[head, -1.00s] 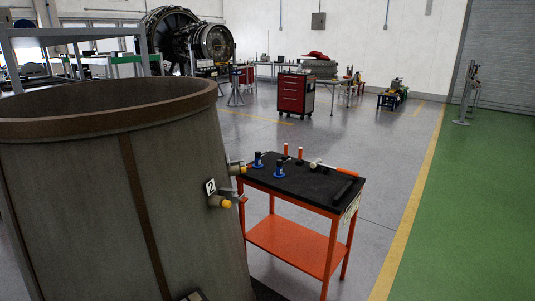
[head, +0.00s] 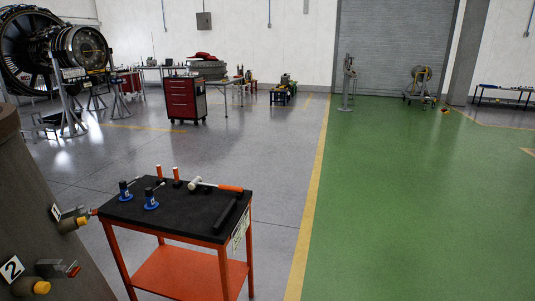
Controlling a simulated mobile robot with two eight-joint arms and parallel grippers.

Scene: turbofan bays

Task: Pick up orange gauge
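Two slim upright orange pieces stand at the back of the cart's black top, a left one (head: 159,172) and a right one (head: 177,177). They look like the orange gauges, but they are too small to be sure. Two blue-based pieces with dark tops stand nearer the front left, one at the left edge (head: 124,192) and one beside it (head: 151,199). Neither of my grippers is in view.
The orange cart (head: 182,270) has a black top (head: 185,215) with a hammer (head: 214,186) and a black bar (head: 227,214). A large brown cylinder (head: 35,220) with yellow-capped fittings stands left of it. Green floor (head: 400,200) on the right is open.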

